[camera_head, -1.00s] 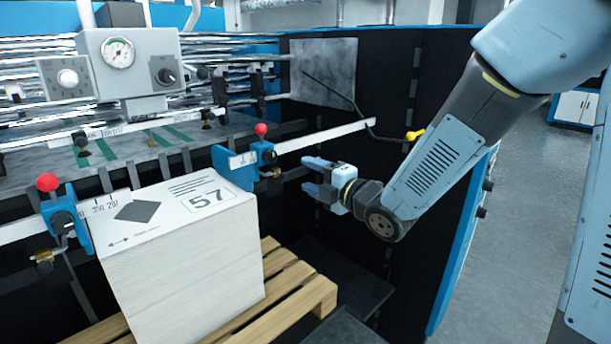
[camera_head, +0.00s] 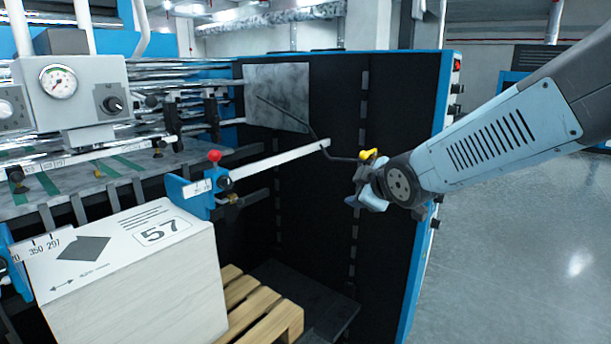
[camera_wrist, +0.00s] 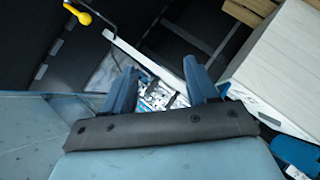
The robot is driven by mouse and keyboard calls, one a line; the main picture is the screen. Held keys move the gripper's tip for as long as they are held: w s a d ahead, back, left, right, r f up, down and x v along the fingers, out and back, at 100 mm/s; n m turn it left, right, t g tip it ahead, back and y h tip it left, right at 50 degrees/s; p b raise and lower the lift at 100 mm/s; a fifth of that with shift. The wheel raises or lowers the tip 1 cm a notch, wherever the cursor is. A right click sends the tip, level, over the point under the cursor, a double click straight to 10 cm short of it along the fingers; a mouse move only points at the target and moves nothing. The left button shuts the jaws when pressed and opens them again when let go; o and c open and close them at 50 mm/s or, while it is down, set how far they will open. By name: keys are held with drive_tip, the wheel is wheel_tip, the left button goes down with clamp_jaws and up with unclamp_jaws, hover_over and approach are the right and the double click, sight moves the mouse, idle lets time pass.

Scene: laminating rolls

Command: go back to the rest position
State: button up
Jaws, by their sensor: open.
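My gripper (camera_head: 366,190) is in front of the machine's dark side panel, at the right of the head view, just below the yellow knob. It looks small and partly hidden by my own wrist there. In the wrist view my gripper (camera_wrist: 162,85) shows two blue fingers standing apart with nothing held between them. Behind the fingers is the pale ruler bar of the machine.
A white paper stack marked 57 (camera_head: 130,270) stands on a wooden pallet (camera_head: 265,310) at lower left. A yellow-knobbed crank (camera_head: 368,154) and a ruler bar (camera_head: 290,158) with a red-knobbed blue clamp (camera_head: 200,195) stick out nearby. Grey floor (camera_head: 530,240) at right is open.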

drive_tip(key=s+d+m+g+h, duration=0.1)
drive_tip(key=s+d+m+g, duration=0.1)
drive_tip(key=s, duration=0.4)
drive_tip(key=s+d+m+g+h, duration=0.1)
drive_tip(key=s+d+m+g, duration=0.1)
drive_tip(key=s+d+m, duration=0.3)
drive_tip(key=s+d+m+g+h, duration=0.1)
drive_tip(key=s+d+m+g, duration=0.1)
drive_tip(key=s+d+m, duration=0.2)
drive_tip(key=s+m, duration=0.3)
drive_tip(key=s, duration=0.2)
drive_tip(key=shift+s+d+r, duration=0.2)
drive_tip(key=shift+d+r, duration=0.05)
drive_tip(key=shift+r, duration=0.15)
